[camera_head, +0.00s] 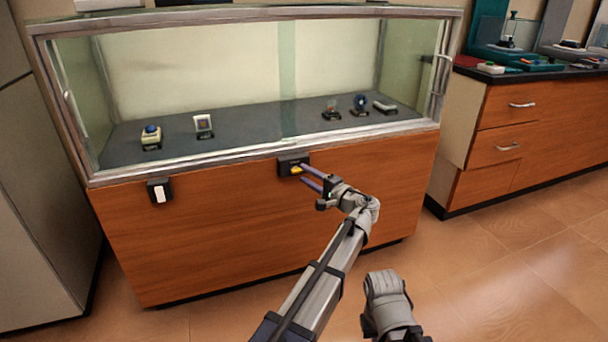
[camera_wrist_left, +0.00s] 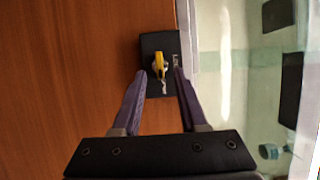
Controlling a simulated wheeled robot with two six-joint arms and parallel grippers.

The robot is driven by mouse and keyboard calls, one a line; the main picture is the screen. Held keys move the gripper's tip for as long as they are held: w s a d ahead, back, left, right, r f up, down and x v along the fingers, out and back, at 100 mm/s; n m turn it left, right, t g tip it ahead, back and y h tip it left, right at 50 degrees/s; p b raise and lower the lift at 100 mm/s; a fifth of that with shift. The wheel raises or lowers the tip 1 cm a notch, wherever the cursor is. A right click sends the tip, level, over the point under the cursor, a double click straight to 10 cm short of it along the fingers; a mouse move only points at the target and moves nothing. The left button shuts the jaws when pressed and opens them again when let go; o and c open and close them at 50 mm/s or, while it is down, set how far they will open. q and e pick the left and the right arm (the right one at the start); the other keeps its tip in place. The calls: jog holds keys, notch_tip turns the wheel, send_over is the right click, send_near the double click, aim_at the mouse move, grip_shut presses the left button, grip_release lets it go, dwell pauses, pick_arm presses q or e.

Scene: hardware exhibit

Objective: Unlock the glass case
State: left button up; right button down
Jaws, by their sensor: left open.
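The glass case (camera_head: 270,80) has a metal frame and stands on a wooden base. A black lock block (camera_head: 285,160) with a yellow key (camera_head: 296,170) sits just below the front frame, near the middle. My left gripper (camera_head: 308,175) is open in front of the lock, its two purple fingers pointing at it. In the left wrist view the key (camera_wrist_left: 158,62) shows just beyond and between the open fingertips, against the black block (camera_wrist_left: 150,43). No grip on the key shows. My right gripper's fingers are not visible; only a grey part of that arm shows at the bottom.
A black box with a white front (camera_head: 159,190) is fixed to the base at left. Small exhibits stand inside the case. A wooden cabinet (camera_head: 510,140) with a dark counter stands at right, a pale cabinet (camera_head: 40,200) at left. The floor at right is clear.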

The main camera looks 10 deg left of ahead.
pick_arm(q)
jog(key=v, duration=0.6)
